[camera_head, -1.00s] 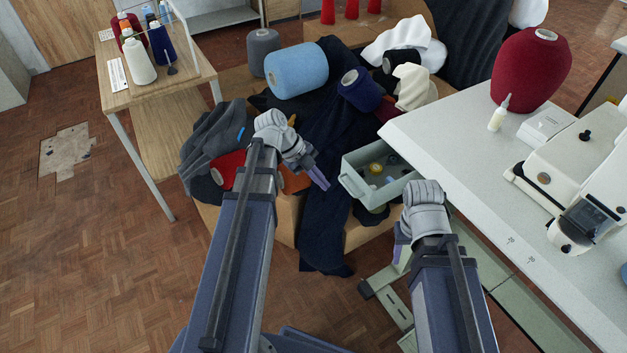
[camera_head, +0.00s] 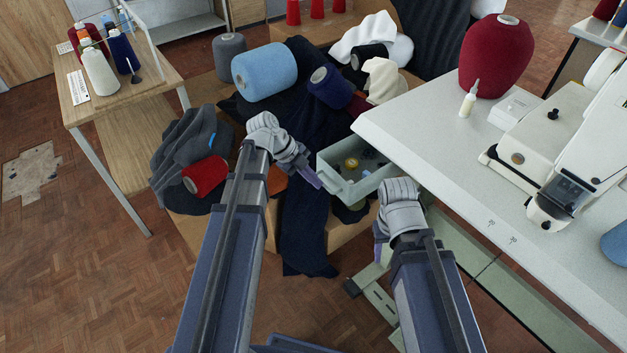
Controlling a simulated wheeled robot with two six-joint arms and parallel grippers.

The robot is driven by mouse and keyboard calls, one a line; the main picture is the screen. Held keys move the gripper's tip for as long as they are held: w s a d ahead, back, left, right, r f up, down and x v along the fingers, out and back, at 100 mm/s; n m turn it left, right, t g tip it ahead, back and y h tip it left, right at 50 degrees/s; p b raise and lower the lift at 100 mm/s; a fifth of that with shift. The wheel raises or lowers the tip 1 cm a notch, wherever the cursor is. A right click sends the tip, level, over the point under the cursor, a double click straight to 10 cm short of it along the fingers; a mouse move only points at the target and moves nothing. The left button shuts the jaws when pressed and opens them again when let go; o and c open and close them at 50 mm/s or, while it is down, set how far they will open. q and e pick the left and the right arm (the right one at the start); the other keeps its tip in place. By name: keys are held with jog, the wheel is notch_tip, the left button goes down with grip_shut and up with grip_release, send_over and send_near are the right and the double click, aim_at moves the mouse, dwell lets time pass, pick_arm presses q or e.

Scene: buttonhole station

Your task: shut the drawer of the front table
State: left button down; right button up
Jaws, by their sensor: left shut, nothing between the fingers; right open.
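The front table (camera_head: 425,115) is white-topped and stands at the right with a sewing machine on it. Its pale green drawer (camera_head: 347,188) sticks out from under the table's left edge and is open, with a yellow spool and small dark items inside. My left gripper (camera_head: 314,180) is shut and empty, its purple fingers close to the drawer's left end; I cannot tell whether they touch it. My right gripper (camera_head: 380,246) is open, below and in front of the drawer; its fingers are partly hidden by its own wrist.
A sewing machine (camera_head: 545,140), a red yarn cone (camera_head: 492,58) and a small bottle (camera_head: 468,100) stand on the table. Cloth and yarn cones, one light blue (camera_head: 264,72), are heaped behind the drawer. A wooden side table (camera_head: 120,100) stands at the left. Floor at lower left is clear.

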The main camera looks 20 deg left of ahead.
pick_arm(q)
send_over(363, 169)
jog(key=shift+w, duration=0.15)
dwell(0.4)
jog(key=shift+s+r, duration=0.1)
jog(key=shift+s, duration=0.1)
pick_arm(e)
jog(key=shift+a, duration=0.1)
